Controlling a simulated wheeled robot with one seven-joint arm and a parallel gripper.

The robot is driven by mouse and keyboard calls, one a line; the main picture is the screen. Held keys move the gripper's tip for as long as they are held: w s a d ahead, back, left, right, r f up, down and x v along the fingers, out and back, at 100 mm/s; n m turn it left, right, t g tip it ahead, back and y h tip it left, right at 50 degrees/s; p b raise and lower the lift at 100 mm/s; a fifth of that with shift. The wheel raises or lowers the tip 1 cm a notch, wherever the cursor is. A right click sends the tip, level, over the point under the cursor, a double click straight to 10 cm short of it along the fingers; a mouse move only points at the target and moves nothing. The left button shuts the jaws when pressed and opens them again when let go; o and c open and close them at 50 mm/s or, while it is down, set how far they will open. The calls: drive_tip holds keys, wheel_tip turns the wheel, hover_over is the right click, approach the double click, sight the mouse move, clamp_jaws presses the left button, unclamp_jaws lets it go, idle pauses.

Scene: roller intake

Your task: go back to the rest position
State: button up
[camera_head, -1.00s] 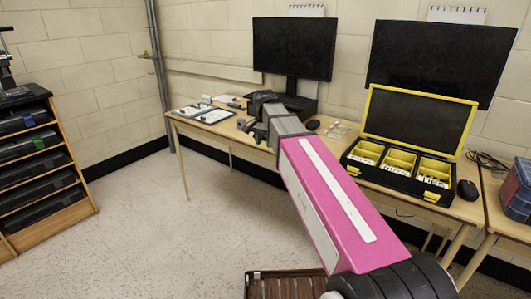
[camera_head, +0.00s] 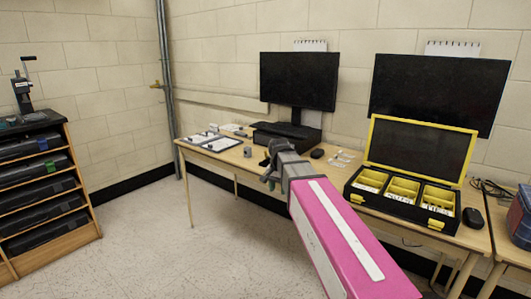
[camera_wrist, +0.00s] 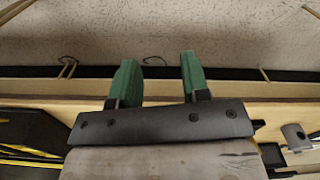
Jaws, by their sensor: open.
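My gripper (camera_head: 270,172) is at the end of my pink and grey arm, in front of the long wooden table (camera_head: 225,155). In the wrist view my gripper (camera_wrist: 155,80) shows two green fingers set apart, with nothing between them. The front edge of the table crosses behind the fingers there, with the floor beyond it. In the head view the fingertips are small and partly hidden by my wrist.
A yellow-edged black case (camera_head: 412,205) stands open on the table, its compartments holding white items. Two monitors (camera_head: 298,80) stand behind. White trays (camera_head: 221,144) lie at the table's left end. A drawer rack (camera_head: 45,195) stands left. Open floor (camera_head: 150,235) lies between.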

drive_tip(key=s+d+f+n, duration=0.2)
drive_tip(key=s+d+f, duration=0.4)
drive_tip(key=f, duration=0.4)
drive_tip(key=s+d+f+n, duration=0.3)
drive_tip(key=s+d+f, duration=0.4)
drive_tip(key=f, duration=0.3)
drive_tip(key=shift+s+f, duration=0.15)
drive_tip(key=shift+s, duration=0.75)
